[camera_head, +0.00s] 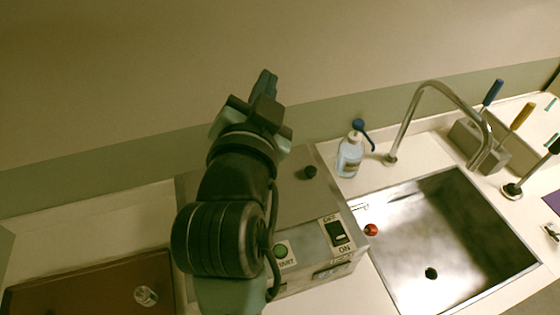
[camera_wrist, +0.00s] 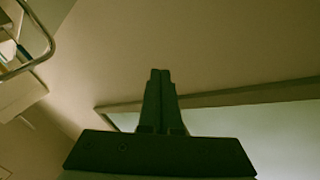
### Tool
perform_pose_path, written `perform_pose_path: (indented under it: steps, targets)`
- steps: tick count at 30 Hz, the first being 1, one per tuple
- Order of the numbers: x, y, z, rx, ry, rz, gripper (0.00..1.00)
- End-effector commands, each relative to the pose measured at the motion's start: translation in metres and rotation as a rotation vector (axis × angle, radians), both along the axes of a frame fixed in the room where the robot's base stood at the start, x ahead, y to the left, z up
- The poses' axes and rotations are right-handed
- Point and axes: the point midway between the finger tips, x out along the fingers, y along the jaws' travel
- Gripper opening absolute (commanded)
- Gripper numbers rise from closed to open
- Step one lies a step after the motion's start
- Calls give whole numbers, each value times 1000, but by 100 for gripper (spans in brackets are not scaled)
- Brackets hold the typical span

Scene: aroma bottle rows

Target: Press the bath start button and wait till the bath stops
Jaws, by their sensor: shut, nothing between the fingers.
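The bath (camera_head: 318,222) is a grey metal box on the counter, partly hidden behind my arm in the head view. Its green start button (camera_head: 281,250), with a "START" label, is on the front face just right of my arm. A black OFF/ON rocker switch (camera_head: 338,233) is to the right of it. A round red light or knob (camera_head: 371,230) shows at the right end of the box. My gripper (camera_head: 268,82) is raised above the bath, shut and empty, apart from the button. The wrist view shows the closed fingers (camera_wrist: 160,76) pointing toward the wall.
A steel sink (camera_head: 440,235) with a curved faucet (camera_head: 425,88) is to the right. A brown tray (camera_head: 90,290) holding a small glass piece (camera_head: 146,295) is at the lower left.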

Motion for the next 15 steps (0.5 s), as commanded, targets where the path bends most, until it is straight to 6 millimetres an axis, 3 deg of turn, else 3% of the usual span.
perform_pose_path:
  steps: [5, 9, 15]
  targets:
    - [-25, 1, -73, 239, 342, -184, 0]
    - [-65, -3, -120, 361, 500, -368, 0]
    - [-108, -8, -152, 437, 584, -545, 0]
